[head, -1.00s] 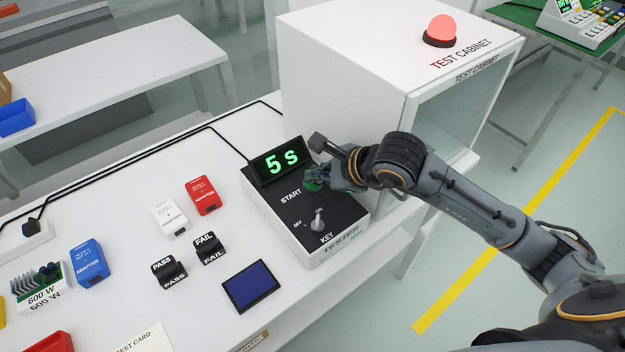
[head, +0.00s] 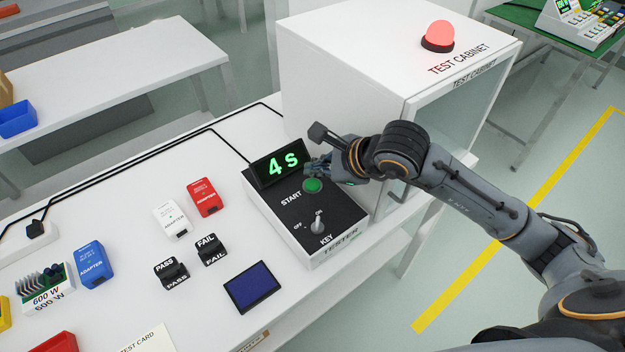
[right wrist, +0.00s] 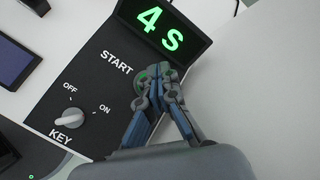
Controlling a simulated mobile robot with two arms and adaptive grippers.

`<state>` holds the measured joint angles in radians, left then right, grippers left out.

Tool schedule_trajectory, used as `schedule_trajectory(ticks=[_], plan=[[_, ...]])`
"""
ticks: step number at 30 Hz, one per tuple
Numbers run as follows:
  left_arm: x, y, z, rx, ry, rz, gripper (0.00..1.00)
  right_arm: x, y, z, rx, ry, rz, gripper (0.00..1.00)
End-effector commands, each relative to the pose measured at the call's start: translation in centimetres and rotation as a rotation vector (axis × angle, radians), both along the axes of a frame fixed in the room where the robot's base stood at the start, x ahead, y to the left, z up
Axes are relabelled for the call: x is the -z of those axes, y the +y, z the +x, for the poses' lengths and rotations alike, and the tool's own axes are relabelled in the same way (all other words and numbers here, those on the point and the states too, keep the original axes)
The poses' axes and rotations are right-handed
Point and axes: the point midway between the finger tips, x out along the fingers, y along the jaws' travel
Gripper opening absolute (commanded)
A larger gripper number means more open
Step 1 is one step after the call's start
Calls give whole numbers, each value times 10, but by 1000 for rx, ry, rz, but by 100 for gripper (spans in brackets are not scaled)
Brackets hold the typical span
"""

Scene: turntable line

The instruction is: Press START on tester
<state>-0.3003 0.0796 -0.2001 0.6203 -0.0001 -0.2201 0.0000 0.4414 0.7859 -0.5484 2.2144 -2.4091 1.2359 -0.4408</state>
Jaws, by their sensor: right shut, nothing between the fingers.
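The tester (head: 290,228) is a box with a black top and white sides on the white bench. Its tilted display (head: 281,163) reads "4 s" in green, also in the right wrist view (right wrist: 161,27). The green START button (head: 312,185) is uncovered in the head view; in the right wrist view the fingertips partly hide it. A key switch (head: 318,222) sits below it. My right gripper (head: 311,168) is shut and empty, just behind the button. In the right wrist view its fingertips (right wrist: 158,75) overlap the button; I cannot tell whether they touch. My left gripper is not in view.
The white test cabinet (head: 340,70) with a lit red lamp (head: 439,35) stands behind the tester. Red (head: 204,198), white (head: 170,219) and blue (head: 92,264) adapters, PASS (head: 171,273) and FAIL (head: 211,249) blocks and a dark blue panel (head: 252,287) lie to the left.

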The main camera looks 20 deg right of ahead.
Motion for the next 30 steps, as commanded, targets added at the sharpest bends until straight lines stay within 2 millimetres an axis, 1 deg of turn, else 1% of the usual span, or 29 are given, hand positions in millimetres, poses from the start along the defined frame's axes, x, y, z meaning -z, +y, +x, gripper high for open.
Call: schedule_trajectory(ticks=[1,7,10,30], plan=[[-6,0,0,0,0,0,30,-9,0,0,0,-2,0,0],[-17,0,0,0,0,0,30,-29,0,1,0,-3,0,0],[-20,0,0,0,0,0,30,-36,0,0,0,-1,-1,0],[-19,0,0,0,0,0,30,-35,0,0,0,0,0,0]])
